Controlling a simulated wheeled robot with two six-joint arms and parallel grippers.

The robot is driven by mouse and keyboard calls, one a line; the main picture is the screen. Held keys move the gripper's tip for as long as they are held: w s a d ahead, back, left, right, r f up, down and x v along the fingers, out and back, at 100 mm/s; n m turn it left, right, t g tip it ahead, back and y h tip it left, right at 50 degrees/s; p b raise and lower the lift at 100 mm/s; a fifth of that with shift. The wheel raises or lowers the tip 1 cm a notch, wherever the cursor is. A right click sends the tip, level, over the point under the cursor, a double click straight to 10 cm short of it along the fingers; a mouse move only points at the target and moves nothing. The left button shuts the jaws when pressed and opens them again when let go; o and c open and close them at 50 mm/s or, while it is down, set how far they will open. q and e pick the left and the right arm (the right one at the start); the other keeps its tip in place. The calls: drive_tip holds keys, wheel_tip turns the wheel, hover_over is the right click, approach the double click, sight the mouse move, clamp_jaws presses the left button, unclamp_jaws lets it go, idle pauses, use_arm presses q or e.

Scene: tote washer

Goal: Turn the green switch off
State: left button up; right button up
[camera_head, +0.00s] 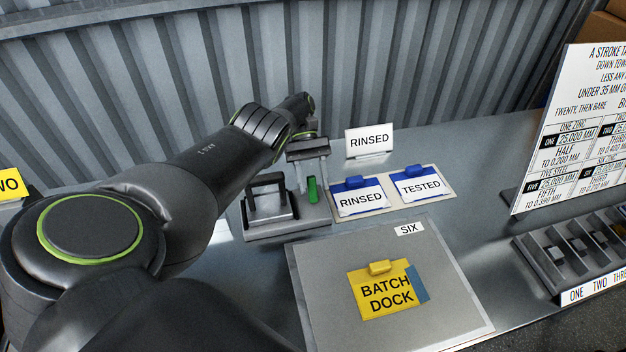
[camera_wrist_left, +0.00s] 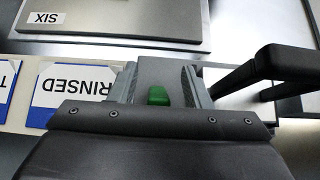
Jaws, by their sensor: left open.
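The green switch (camera_head: 312,189) is a small upright lever on a grey base plate (camera_head: 290,227) at the back of the bench. My left gripper (camera_head: 312,172) is over it, open, with the fingers pointing down toward the plate. In the left wrist view the green switch (camera_wrist_left: 157,95) sits between the two open fingers of my left gripper (camera_wrist_left: 158,82), with a gap on either side. Its lower part there is hidden by the gripper body. My right gripper is in neither view.
A black handle (camera_head: 267,183) stands on the plate just left of the switch. Blue-and-white RINSED (camera_head: 361,203) and TESTED (camera_head: 420,187) tags lie to the right. A grey SIX board (camera_head: 330,255) with a yellow BATCH DOCK tag (camera_head: 380,290) is in front. A corrugated wall rises behind.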

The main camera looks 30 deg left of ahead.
sight(313, 189)
use_arm(q)
wheel_tip(313, 189, up, 7)
drive_tip(key=p, duration=0.5)
drive_tip(key=shift+f+p, duration=0.15)
drive_tip(key=shift+p, duration=0.15)
